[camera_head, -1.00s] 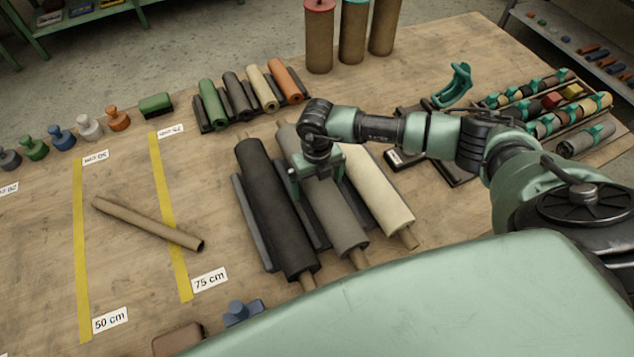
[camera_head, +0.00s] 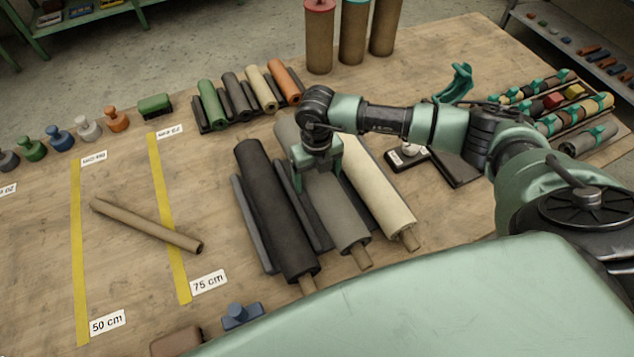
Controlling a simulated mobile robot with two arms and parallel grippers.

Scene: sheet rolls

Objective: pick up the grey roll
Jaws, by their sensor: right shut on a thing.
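The grey roll (camera_head: 338,214) lies on the table between a black roll (camera_head: 275,212) and a cream roll (camera_head: 380,192), with a brown core showing at its near end. My right gripper (camera_head: 317,172) reaches in from the right and is shut on the grey roll around its upper middle. The gripper and wrist hide part of the roll there. I cannot tell whether the roll is clear of its cradle. My left gripper is not in view.
Dark cradle strips (camera_head: 303,205) lie beside the rolls. A brown tube (camera_head: 146,224) lies across the left, near yellow tape lines (camera_head: 168,215). Small rolls (camera_head: 247,92) lie behind, and tall capped tubes (camera_head: 320,40) stand at the back. A tray of small rolls (camera_head: 560,105) is at right.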

